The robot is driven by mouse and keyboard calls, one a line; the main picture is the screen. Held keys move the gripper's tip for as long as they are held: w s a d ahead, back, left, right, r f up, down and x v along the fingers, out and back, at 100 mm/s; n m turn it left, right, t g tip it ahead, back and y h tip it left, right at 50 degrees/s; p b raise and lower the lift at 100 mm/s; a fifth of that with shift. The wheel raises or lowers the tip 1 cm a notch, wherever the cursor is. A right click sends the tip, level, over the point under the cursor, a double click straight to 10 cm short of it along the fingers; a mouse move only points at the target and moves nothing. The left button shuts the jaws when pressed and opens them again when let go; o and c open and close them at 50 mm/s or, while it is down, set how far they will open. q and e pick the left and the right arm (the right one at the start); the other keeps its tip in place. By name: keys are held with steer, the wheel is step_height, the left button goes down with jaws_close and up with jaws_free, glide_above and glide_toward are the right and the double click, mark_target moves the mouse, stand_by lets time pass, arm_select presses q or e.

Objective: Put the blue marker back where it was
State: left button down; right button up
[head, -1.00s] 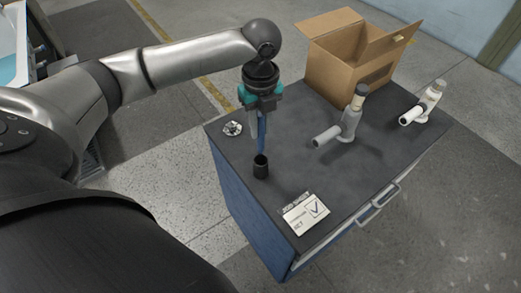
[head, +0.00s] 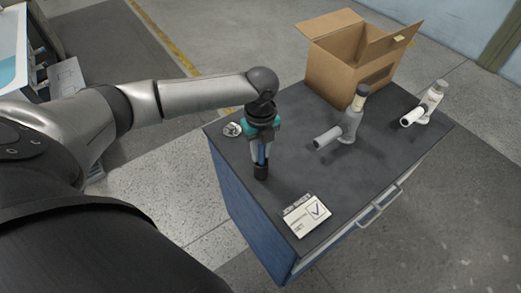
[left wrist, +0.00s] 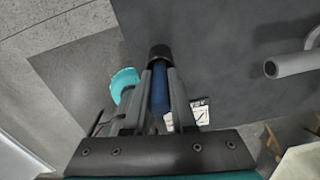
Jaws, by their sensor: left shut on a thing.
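The blue marker (head: 262,153) is upright between the fingers of my left gripper (head: 260,163), which is shut on it. It also shows in the left wrist view (left wrist: 160,92). My right gripper is not in view.
A card with a check mark (head: 306,216) lies near the cabinet's front edge. Two grey and white tools (head: 350,123) (head: 428,106) stand to the right. An open cardboard box (head: 345,70) is at the back. A small silver item (head: 232,130) lies left of the gripper.

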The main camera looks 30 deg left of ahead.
arm_select(q)
steer(key=c, duration=0.7)
jaws_free()
steer(key=shift+f, duration=0.1)
steer(key=shift+c, duration=0.2)
step_height(320, 180, up, 12)
steer(key=shift+r+p, duration=0.2)
steer(key=shift+p, duration=0.45)
